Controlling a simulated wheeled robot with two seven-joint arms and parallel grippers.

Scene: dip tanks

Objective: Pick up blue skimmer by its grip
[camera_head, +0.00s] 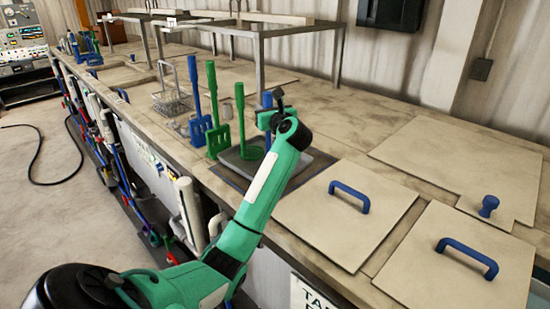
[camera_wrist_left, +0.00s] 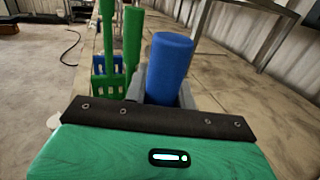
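The blue skimmer's upright grip (camera_head: 267,100) shows at my left gripper (camera_head: 270,117) in the head view. In the left wrist view the grip (camera_wrist_left: 168,65) is a thick blue cylinder standing between the grey fingers of my left gripper (camera_wrist_left: 161,93). The fingers lie close against both its sides, and the gripper looks shut on it. The skimmer's lower part is mostly hidden by my gripper and arm. It stands over a grey tray (camera_head: 238,168) on the bench. My right gripper is not in view.
A green tool (camera_head: 240,120) stands close to the left. Further left are a green slotted skimmer (camera_head: 214,110), another blue slotted skimmer (camera_head: 196,105) and a wire basket (camera_head: 172,100). Flat lids with blue handles (camera_head: 349,195) lie to the right. A metal frame (camera_head: 260,50) stands behind.

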